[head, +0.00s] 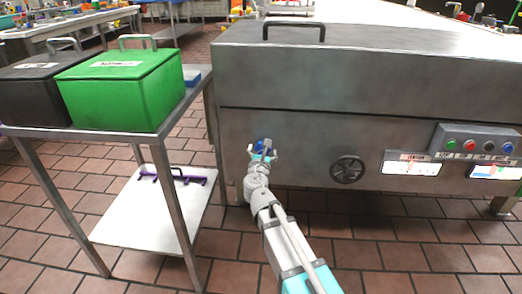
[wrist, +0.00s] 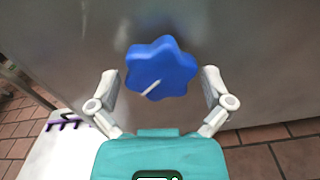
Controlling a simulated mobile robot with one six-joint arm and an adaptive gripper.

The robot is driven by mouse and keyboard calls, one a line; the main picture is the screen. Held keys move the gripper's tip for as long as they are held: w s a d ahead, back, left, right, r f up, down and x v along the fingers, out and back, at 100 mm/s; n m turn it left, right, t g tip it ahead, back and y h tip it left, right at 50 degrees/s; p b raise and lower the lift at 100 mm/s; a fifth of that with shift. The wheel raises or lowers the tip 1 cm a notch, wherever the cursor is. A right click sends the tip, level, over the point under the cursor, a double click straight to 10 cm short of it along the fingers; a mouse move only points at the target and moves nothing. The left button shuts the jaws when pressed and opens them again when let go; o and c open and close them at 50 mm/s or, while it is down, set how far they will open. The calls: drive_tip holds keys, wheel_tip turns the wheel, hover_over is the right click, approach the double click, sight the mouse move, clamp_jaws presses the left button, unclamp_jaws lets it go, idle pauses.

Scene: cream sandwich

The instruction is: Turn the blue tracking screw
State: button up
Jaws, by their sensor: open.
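The blue tracking screw (wrist: 160,66) is a lobed blue knob with a white pointer line, on the grey metal front of the machine. In the wrist view the line points to the lower left. In the head view the screw (head: 260,145) is small and partly hidden by my gripper (head: 262,153). My gripper also shows in the wrist view (wrist: 160,85), open, with one finger on each side of the screw and a visible gap to it. I cannot tell how far the fingertips are from the panel.
The machine front (head: 300,150) carries a black handwheel (head: 348,169) and a button panel (head: 476,145) to the right. A metal cart (head: 165,160) at left holds a green box (head: 120,90) and a black box (head: 32,95). Tiled floor is open in front.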

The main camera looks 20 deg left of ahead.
drive_tip(key=c, duration=0.9)
drive_tip(key=shift+a, duration=0.25)
drive_tip(key=shift+c, duration=0.3)
drive_tip(key=shift+d, duration=0.1)
drive_tip(key=shift+m, duration=0.3)
